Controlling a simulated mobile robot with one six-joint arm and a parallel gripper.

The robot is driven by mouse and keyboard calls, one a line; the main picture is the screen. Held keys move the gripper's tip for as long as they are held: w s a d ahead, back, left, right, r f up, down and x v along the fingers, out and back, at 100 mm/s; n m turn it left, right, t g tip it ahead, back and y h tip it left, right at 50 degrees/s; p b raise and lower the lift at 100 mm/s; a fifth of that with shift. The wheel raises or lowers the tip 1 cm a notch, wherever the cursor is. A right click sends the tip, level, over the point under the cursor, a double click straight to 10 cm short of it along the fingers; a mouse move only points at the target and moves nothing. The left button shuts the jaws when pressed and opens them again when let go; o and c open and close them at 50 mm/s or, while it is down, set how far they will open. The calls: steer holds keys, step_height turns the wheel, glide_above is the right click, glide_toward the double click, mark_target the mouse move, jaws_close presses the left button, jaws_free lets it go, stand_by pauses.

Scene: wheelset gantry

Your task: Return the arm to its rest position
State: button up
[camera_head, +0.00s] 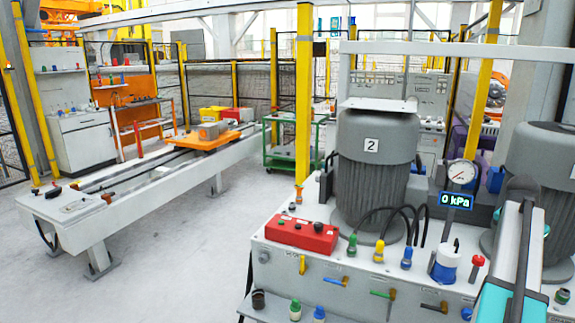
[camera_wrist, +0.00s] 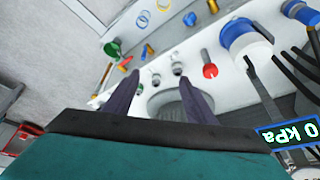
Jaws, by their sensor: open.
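My gripper (camera_wrist: 159,78) shows in the wrist view as two dark fingers spread apart, with nothing between them. It is over the white pump bench (camera_wrist: 110,85), above several small fittings. A red knob (camera_wrist: 210,71) is to the right of the fingers, apart from them. In the head view my teal and grey arm (camera_head: 515,265) rises at the lower right, in front of the bench; the fingers do not show there.
The bench (camera_head: 340,270) carries a grey tank marked 2 (camera_head: 377,170), a red box (camera_head: 302,234), a gauge (camera_head: 461,172) reading 0 kPa, and black hoses. A yellow post (camera_head: 304,95) stands behind. Clear floor (camera_head: 190,255) lies to the left.

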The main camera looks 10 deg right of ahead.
steer(key=w+a+f+n+y, duration=0.1)
steer(key=w+a+f+n, duration=0.1)
steer(key=w+a+f, duration=0.5)
steer(key=w+a+f+n+y, duration=0.1)
steer(key=w+a+f, duration=0.3)
steer(key=a+f, duration=0.5)
steer(key=a+f+n+g+y, duration=0.1)
steer(key=a+f+n+g, duration=0.2)
steer(key=a+f, duration=1.65)
steer(key=s+a+f+n+g+y, duration=0.1)
steer(key=s+a+f+n, duration=0.1)
steer(key=s+a+f, duration=0.55)
steer(key=s+a+f+n+g, duration=0.1)
steer(key=s+a+f+n, duration=0.3)
steer(key=a+f, duration=0.55)
steer(key=s+a+f+n, duration=0.1)
steer(key=s+a, duration=0.2)
steer(key=s, duration=0.3)
steer(key=s+a+f+n+g, duration=0.1)
steer(key=s+a+f+n, duration=0.1)
steer(key=s+a, duration=0.2)
steer(key=s+a+f+n, duration=0.1)
steer(key=s+a+f, duration=0.1)
steer(key=s, duration=0.8)
steer(key=shift+a+n+y, duration=0.3)
steer(key=shift+a, duration=0.6)
